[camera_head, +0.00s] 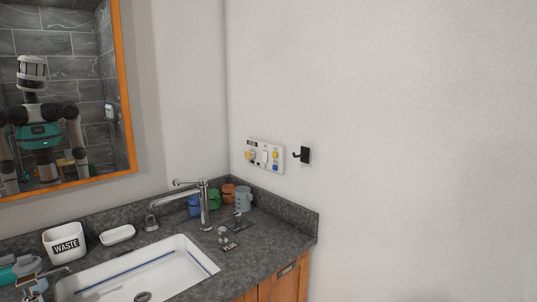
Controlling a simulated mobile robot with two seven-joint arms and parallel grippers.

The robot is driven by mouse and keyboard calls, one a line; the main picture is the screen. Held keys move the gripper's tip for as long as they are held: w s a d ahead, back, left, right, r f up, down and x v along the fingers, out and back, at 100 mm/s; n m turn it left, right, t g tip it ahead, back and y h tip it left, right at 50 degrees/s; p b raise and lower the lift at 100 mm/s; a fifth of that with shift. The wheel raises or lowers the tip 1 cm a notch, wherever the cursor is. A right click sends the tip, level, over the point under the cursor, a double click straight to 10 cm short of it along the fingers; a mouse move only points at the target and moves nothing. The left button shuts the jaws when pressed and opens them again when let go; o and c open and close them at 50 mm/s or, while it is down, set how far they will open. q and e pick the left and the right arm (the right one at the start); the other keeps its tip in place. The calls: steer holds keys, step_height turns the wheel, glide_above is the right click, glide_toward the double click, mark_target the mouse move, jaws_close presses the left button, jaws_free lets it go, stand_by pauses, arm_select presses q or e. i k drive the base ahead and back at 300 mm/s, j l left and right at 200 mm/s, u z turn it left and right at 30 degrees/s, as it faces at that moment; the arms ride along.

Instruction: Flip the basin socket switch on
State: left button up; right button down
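The basin socket panel (265,148) is a white plate on the right-hand wall, above the far corner of the counter. It carries a small dark label at its upper left and an orange-yellow part below that. A pale switch (264,157) sits near the middle. A yellow round part (276,155) and a blue one (275,167) are on the right. The switch is too small for me to tell its position. Neither of my grippers is clearly in direct view. My body and arms show in the mirror, with the gripper state unreadable.
A black hook (305,154) juts out right of the panel. Below stand a chrome tap (204,205), coloured cups (214,199) and a plug (223,235) beside the white basin (190,262).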

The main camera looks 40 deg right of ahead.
mark_target(264, 157)
steer(key=i+l, duration=0.35)
steer(key=l, duration=0.15)
steer(key=i+l, duration=0.35)
steer(key=l, duration=0.2)
steer(key=i+l+z, duration=0.1)
steer(key=i+l, duration=0.25)
steer(key=l, duration=0.15)
